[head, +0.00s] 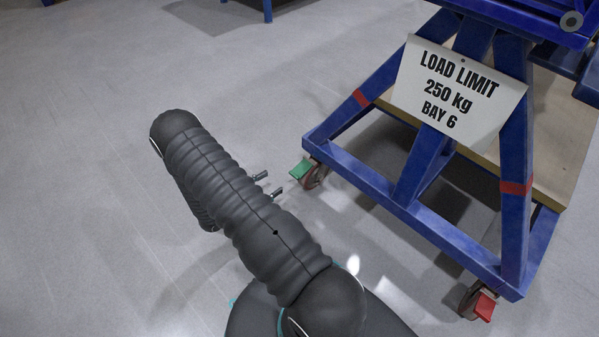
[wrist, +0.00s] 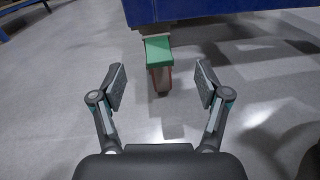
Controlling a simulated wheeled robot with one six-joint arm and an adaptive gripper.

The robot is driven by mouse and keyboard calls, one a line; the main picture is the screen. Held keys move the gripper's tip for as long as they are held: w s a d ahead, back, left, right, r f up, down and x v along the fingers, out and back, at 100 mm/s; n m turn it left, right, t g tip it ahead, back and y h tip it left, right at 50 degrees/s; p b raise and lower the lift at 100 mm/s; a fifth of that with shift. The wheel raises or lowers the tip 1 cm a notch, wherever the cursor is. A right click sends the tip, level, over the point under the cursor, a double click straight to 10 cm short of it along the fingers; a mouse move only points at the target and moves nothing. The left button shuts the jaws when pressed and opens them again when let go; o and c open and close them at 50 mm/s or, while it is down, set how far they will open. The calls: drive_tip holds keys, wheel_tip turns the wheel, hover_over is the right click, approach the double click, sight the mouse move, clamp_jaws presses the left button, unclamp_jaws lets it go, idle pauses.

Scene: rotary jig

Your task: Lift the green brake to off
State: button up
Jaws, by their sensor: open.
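The green brake (head: 301,168) is a small pedal on a caster (head: 317,177) at the near left corner of the blue frame (head: 345,165). In the wrist view the green brake (wrist: 158,49) shows top centre, in front of its wheel (wrist: 161,80) and below the blue beam (wrist: 220,10). My gripper (wrist: 160,82) is open and empty, with its fingers either side of the line to the brake and apart from it. In the head view my gripper's fingertips (head: 268,184) show just left of the brake, partly hidden behind my arm.
A red brake (head: 484,307) is on another caster at the lower right. A white load limit sign (head: 457,92) hangs on the frame above a wooden board (head: 560,140). The grey floor (head: 90,180) to the left is clear. A blue-legged stand (head: 267,10) is at the back.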

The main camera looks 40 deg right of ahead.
drive_tip(key=n+t, duration=0.2)
approach(295, 174)
drive_tip(key=d, duration=0.4)
drive_tip(key=w+d, duration=0.1)
drive_tip(key=d, duration=0.7)
drive_tip(key=shift+w+d+f, duration=0.15)
drive_tip(key=shift+d+f, duration=0.25)
clamp_jaws()
drive_tip(key=shift+a, duration=0.1)
